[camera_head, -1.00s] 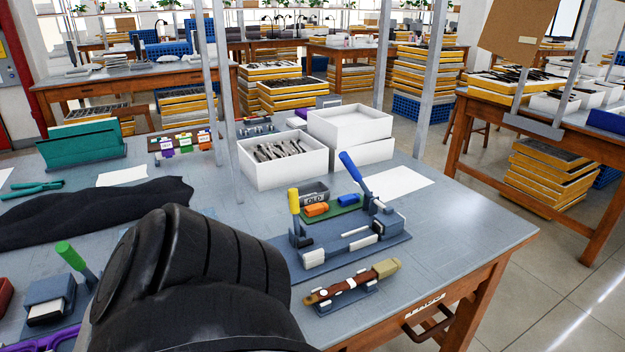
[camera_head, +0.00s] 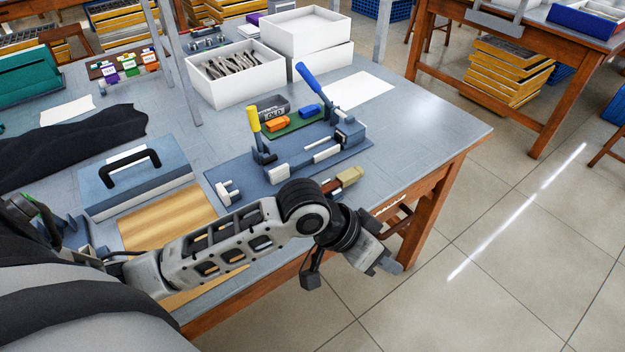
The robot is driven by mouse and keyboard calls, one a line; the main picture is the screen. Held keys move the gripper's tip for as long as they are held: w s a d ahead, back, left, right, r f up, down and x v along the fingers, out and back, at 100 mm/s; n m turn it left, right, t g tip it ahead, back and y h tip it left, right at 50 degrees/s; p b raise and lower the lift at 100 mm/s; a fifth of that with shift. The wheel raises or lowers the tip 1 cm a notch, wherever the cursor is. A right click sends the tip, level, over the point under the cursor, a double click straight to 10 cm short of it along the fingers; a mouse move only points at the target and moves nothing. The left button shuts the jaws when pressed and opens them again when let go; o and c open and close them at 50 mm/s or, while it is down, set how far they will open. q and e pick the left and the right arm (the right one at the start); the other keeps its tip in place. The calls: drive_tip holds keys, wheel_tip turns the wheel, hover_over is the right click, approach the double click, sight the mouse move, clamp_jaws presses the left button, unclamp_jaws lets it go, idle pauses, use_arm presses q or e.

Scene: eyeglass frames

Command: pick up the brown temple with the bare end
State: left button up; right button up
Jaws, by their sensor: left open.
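My left gripper (camera_head: 388,264) hangs beyond the front edge of the grey-topped table (camera_head: 425,125), open and empty, over the floor. Its arm crosses the table's front from the left. A brown piece with a tan end (camera_head: 350,176) lies in a small holder behind my wrist. My arm hides most of it, and I cannot tell whether it is a temple. Several thin dark pieces (camera_head: 228,68) stand in a white box (camera_head: 240,90) toward the back; none can be told apart as the brown temple. My right gripper is not in view.
A blue-grey fixture with a blue lever (camera_head: 312,85) and a yellow-handled clamp (camera_head: 254,122) stands behind my arm. A blue case with a black handle (camera_head: 135,180) and a wooden board (camera_head: 165,216) lie to the left. The table's right end is clear.

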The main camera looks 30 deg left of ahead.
sight(333, 184)
use_arm(q)
drive_tip(key=w+a+r+g+y+p, duration=0.25)
drive_tip(key=a+r+g+y, duration=0.35)
drive_tip(key=a+r, duration=1.15)
drive_tip(key=shift+n+t+y, duration=0.4)
drive_tip(key=shift+t, duration=0.1)
drive_tip(key=f, duration=0.9)
drive_tip(key=shift+s+d+b, duration=0.1)
drive_tip(key=shift+d+b, duration=0.1)
drive_tip(key=shift+b, duration=0.1)
drive_tip(key=shift+w+a+f+b, duration=0.1)
drive_tip(key=shift+w+f+b, duration=0.05)
drive_tip(key=shift+f, duration=1.3)
drive_tip(key=shift+w+a+f+b, duration=0.1)
drive_tip(key=shift+w+f+b, duration=0.05)
drive_tip(key=shift+f, duration=1.3)
clamp_jaws()
